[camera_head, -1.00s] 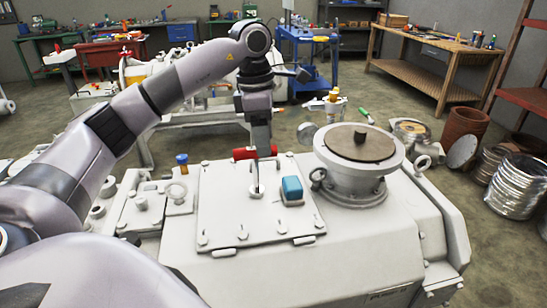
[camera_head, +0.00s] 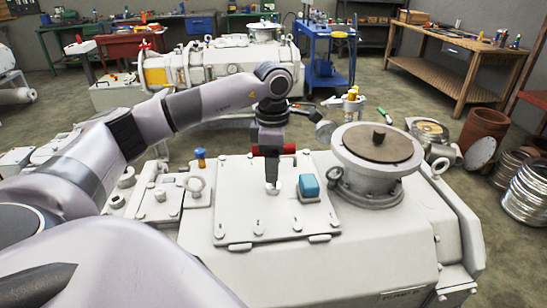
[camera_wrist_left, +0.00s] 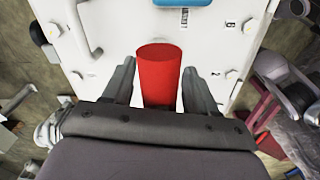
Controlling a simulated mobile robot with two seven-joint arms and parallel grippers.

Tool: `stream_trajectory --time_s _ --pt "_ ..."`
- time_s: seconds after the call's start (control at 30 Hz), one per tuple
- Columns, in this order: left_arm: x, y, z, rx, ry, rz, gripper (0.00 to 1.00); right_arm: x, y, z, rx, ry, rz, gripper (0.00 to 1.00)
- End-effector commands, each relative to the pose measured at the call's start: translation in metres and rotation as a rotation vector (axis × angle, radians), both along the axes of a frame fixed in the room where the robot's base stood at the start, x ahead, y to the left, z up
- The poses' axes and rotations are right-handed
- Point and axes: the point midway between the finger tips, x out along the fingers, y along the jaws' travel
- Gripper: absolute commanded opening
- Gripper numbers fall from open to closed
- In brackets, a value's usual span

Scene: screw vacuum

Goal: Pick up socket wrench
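My left gripper (camera_head: 271,178) points down over the bolted cover plate (camera_head: 238,215) of the white machine. In the left wrist view its two dark fingers (camera_wrist_left: 159,85) stand apart. A red cylinder (camera_wrist_left: 160,72) lies between them in that view, with gaps at both sides. In the head view the red part (camera_head: 288,149) shows beside the gripper, partly hidden behind it. I cannot tell whether the red cylinder belongs to the socket wrench, and no other wrench is clear. My right gripper is not in view.
A blue block (camera_head: 309,186) sits on the plate right of the gripper. A round flange (camera_head: 345,160) with a brown lid rises further right. A lifting eye (camera_head: 195,188) and a blue-topped fitting (camera_head: 200,158) stand left. A wooden workbench (camera_head: 465,55) is at the back right.

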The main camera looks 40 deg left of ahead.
Motion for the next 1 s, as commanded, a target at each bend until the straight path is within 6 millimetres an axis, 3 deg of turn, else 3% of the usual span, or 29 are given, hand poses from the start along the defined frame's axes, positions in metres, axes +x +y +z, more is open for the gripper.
stream_trajectory --time_s 0.03,0.17,0.67,0.87,1.0 --pt "0.000 0.000 0.000 0.000 0.000 0.000 0.41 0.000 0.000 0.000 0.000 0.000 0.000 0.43" --pt "0.000 0.000 0.000 0.000 0.000 0.000 0.00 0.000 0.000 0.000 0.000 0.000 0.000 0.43" --pt "0.001 0.000 0.008 -0.001 -0.002 0.000 0.00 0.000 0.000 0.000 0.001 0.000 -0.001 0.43" --pt "0.001 0.000 0.034 -0.001 -0.006 0.000 0.00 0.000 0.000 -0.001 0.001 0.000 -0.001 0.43" --pt "0.001 -0.001 0.065 -0.003 -0.008 -0.001 0.00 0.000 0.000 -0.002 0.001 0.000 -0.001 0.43"
